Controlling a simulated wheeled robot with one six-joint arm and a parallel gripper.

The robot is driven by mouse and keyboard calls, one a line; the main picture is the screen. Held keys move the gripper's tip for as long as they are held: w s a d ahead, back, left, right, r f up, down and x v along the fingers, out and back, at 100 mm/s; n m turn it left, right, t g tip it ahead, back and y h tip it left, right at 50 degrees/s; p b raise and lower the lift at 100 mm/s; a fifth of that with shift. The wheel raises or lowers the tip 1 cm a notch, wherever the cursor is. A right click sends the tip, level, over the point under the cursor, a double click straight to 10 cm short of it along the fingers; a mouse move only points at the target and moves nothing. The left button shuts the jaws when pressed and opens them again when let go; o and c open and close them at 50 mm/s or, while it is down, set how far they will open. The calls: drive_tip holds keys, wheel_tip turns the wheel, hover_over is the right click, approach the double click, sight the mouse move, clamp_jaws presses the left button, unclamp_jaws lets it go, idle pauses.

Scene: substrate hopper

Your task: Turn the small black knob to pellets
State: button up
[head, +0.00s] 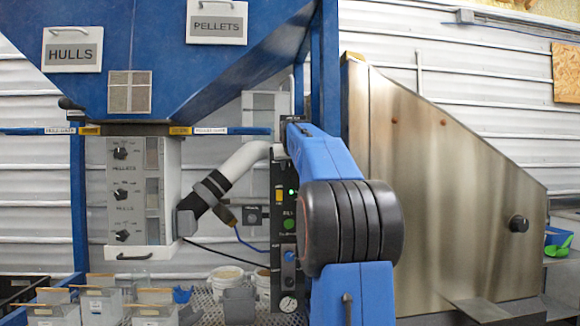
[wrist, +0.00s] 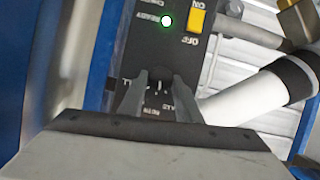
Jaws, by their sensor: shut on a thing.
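In the wrist view, my gripper (wrist: 160,84) has one finger on each side of a small black knob (wrist: 160,78) and is shut on it. The knob sits on a black control panel (wrist: 145,42), with white lettering around it that appears upside down and is too blurred to read. A short white mark shows between the fingers. In the head view, the same panel (head: 283,170) stands in the middle. My blue arm covers part of it there, and I cannot make out the knob or fingertips.
The panel has a lit green lamp (wrist: 166,21) and yellow switch (wrist: 197,20). A white pipe (wrist: 240,103) runs close beside my fingers. In the head view, a dial box (head: 122,190), a blue hopper (head: 180,70) and a steel chute (head: 450,180) surround the arm. Bins (head: 100,305) stand lower left.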

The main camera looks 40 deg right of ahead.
drive_tip(key=n+h, duration=0.1)
drive_tip(key=n+g, duration=0.1)
drive_tip(key=n, duration=0.1)
drive_tip(key=shift+w+a+h, duration=0.15)
drive_tip(key=shift+a+h, duration=0.1)
drive_tip(key=shift+h, duration=0.15)
drive_tip(key=n, duration=0.1)
drive_tip(key=n+h, duration=0.1)
drive_tip(key=shift+w+a+f+n+g+h, duration=0.1)
drive_tip(key=shift+f+n+g+h, duration=0.05)
drive_tip(key=shift+n+g+h, duration=0.15)
drive_tip(key=n+h, duration=0.1)
drive_tip(key=n, duration=0.2)
drive_tip(key=n+h, duration=0.1)
drive_tip(key=n, duration=0.1)
drive_tip(key=shift+f+h, duration=0.3)
drive_tip(key=o, duration=1.1)
drive_tip(key=shift+c, duration=0.2)
drive_tip(key=shift+a, duration=0.15)
drive_tip(key=v, duration=1.7)
drive_tip(key=shift+a, duration=0.15)
